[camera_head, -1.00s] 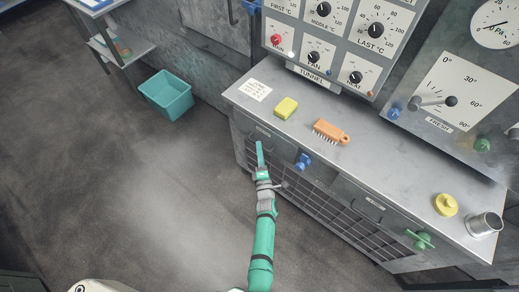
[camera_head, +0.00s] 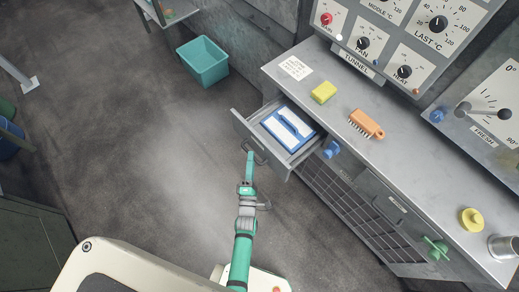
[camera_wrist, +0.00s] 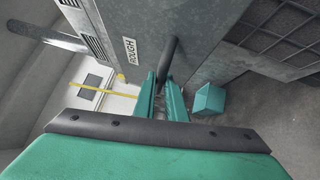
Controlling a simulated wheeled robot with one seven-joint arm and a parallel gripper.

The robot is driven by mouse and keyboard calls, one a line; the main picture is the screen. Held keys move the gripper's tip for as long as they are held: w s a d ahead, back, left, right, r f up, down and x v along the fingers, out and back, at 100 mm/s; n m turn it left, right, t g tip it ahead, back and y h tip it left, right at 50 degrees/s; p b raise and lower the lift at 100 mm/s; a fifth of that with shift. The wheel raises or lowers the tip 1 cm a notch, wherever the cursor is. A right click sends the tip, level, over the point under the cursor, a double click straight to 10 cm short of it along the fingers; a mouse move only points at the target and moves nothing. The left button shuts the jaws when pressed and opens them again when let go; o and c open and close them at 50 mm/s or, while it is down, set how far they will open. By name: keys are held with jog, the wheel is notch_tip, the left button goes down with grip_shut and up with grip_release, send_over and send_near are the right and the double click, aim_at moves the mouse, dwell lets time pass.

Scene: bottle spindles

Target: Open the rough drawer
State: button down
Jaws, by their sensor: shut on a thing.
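The rough drawer (camera_head: 242,127) stands pulled out from the left part of the grey counter in the head view. Its front, with a "ROUGH" label, also shows in the wrist view (camera_wrist: 112,30). Inside lies a blue-and-white flat item (camera_head: 285,128). My gripper (camera_head: 250,158) is at the drawer's front. In the wrist view its two green fingers (camera_wrist: 162,88) are shut on the dark bar handle (camera_wrist: 169,58). The fingers partly hide the handle's lower end.
On the counter (camera_head: 400,160) lie a yellow sponge (camera_head: 323,92) and an orange brush (camera_head: 366,124). A blue knob (camera_head: 331,149) sits right of the drawer. A second drawer (camera_head: 380,200) is shut. A teal bin (camera_head: 203,62) stands on the floor. Floor left of the drawer is clear.

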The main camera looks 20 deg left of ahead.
jog(key=shift+s+a, duration=0.5)
jog(key=shift+s, duration=0.35)
jog(key=shift+s+a, duration=0.5)
jog(key=shift+s, duration=0.35)
jog(key=c, duration=1.8)
grip_release()
jog(key=v, duration=1)
jog(key=shift+s, duration=0.4)
jog(key=shift+d, duration=0.2)
jog(key=s+d+r+m+g+h, duration=0.1)
jog(key=s+d+r+m, duration=0.3)
jog(key=r+m, duration=0.3)
jog(key=s+d+r+m+g+h, duration=0.1)
jog(key=s+d+r+m+h, duration=0.1)
jog(key=s+d+r+m, duration=0.3)
jog(key=s+d+r+m+g+h, duration=0.1)
jog(key=s+d+r+m+h, duration=0.1)
jog(key=s+d+r+m, duration=0.2)
jog(key=d+r+m, duration=0.3)
jog(key=r+m, duration=0.3)
jog(key=shift+d+m, duration=0.4)
